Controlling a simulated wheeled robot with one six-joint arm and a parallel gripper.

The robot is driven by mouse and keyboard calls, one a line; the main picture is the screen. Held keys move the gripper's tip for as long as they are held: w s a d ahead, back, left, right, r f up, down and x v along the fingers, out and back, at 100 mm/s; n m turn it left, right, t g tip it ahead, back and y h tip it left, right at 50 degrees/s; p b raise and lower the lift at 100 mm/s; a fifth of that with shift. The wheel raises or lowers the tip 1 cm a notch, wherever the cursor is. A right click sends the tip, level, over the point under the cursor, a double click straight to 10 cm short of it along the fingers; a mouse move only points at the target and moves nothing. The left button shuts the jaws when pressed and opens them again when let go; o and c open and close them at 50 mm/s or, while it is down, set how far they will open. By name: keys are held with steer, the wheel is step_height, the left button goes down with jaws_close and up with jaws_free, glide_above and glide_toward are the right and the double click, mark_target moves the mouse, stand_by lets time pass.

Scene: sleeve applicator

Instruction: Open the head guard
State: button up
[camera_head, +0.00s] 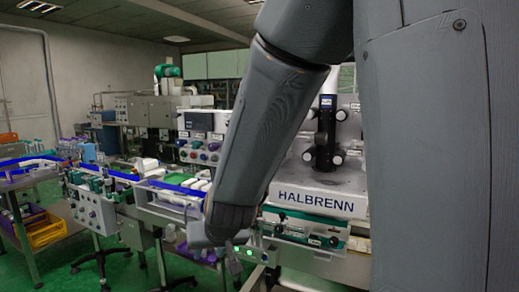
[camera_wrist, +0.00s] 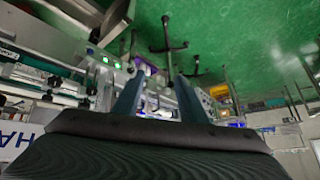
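The sleeve applicator (camera_head: 318,203), a white and grey machine lettered HALBRENN, stands right of centre, partly hidden behind my arm. Its upper part carries a black column (camera_head: 325,140) with white knobs. I cannot tell for sure which part is the head guard; no open guard is plain to see. My gripper (camera_head: 236,264) hangs low at the left front of the machine, near green-lit buttons (camera_head: 249,252). In the wrist view its two fingers (camera_wrist: 159,78) stand apart with nothing between them. The machine's lettered panel (camera_wrist: 14,138) shows at the left edge there.
A conveyor with blue rails (camera_head: 180,188) runs leftward from the machine. A control box with coloured knobs (camera_head: 201,138) stands behind it. A yellow crate (camera_head: 45,230) sits low at the left.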

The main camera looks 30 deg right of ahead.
steer(key=w+d+r+m+t+h, duration=0.2)
steer(key=w+d+r+t+h, duration=0.15)
steer(key=w+r, duration=0.4)
steer(key=s+d+r+m+h, duration=0.4)
steer(key=d+r+m+h, duration=0.6)
steer(key=r, duration=0.5)
steer(key=w+d+n+p, duration=0.1)
steer(key=w+d+p, duration=0.1)
steer(key=w+d, duration=0.2)
steer(key=shift+d+r+h, duration=0.2)
steer(key=shift+d+h, duration=0.25)
steer(key=shift+d, duration=0.75)
steer(key=shift+w, duration=0.1)
jaws_close()
